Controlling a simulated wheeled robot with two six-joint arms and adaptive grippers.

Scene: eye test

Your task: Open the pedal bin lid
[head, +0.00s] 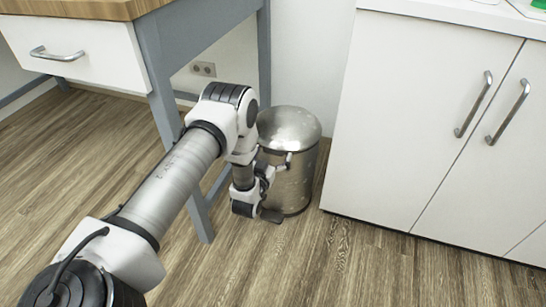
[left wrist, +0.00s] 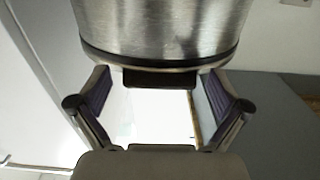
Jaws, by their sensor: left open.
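The pedal bin (head: 293,190) is a steel cylinder with a domed lid (head: 290,124), which is shut. A dark flat piece, apparently the pedal (head: 271,215), sticks out at the foot of the bin, partly behind my arm.
A white cabinet (head: 410,110) with bar handles stands close to the bin's right. A table with a white drawer (head: 75,55) and a grey-blue leg (head: 168,100) stands at the left, near my left arm. The wood floor (head: 300,265) in front is clear.

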